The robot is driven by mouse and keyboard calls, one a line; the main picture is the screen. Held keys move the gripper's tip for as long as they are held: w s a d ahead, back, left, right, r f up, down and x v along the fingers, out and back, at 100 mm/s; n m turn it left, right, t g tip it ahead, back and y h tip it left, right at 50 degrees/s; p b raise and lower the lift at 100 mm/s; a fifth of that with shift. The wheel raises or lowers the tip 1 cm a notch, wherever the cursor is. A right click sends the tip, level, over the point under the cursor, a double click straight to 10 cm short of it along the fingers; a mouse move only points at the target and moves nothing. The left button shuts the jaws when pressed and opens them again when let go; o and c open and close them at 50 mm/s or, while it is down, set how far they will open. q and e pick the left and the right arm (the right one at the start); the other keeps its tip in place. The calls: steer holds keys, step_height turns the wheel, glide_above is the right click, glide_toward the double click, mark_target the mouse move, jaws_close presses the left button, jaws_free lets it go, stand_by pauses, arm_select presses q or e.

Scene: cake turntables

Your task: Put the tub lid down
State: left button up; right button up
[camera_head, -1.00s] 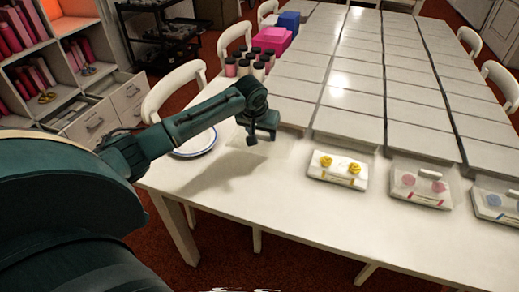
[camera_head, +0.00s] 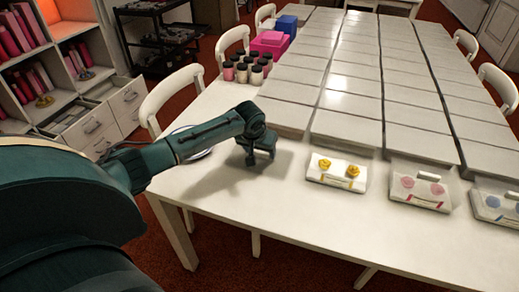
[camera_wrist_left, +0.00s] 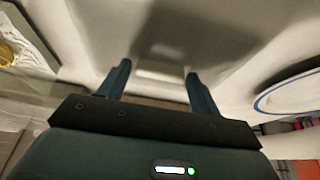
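My left gripper (camera_head: 262,160) is low over the near left part of the white table (camera_head: 285,225), casting a shadow on it. I cannot make out the lid for certain in either view. My right gripper is in neither view.
A blue-rimmed white plate (camera_head: 199,154) is partly hidden behind my left arm; it also shows in the left wrist view (camera_wrist_left: 292,96). A white tray with yellow pieces (camera_head: 336,172) lies to the right. Several dark-capped jars (camera_head: 243,73) stand behind. The front table strip is clear.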

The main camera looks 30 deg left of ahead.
arm_select(q)
steer(key=shift+o, duration=0.9)
steer(key=shift+r, duration=0.2)
steer(key=p+v, duration=0.1)
steer(key=v, duration=1.1)
steer(key=shift+d, duration=0.1)
